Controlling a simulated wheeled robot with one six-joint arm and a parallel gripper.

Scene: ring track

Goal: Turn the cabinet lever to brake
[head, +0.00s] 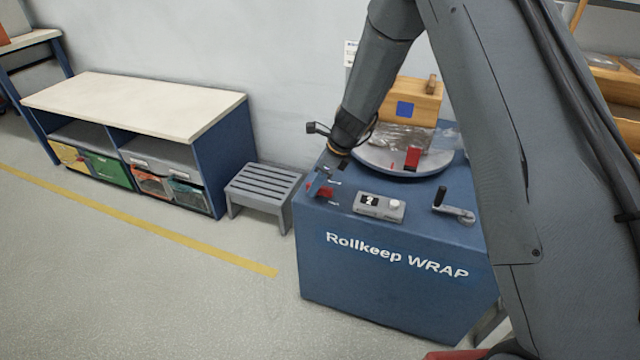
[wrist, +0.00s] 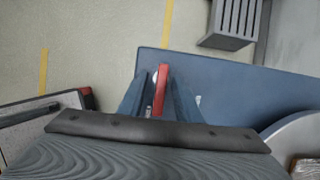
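The cabinet (head: 390,285) is a blue box lettered "Rollkeep WRAP"; its blue top also fills much of the wrist view (wrist: 235,82). The red lever (head: 326,193) is at the left end of the top, beside small white labels too small to read. My gripper (head: 319,182) is down at the lever. In the wrist view the red lever (wrist: 163,85) stands between the two fingers of my gripper (wrist: 162,85). The lever's base is partly hidden.
A grey step stool (head: 262,190) stands left of the cabinet, then a bench with bins (head: 140,105). The floor in front is clear.

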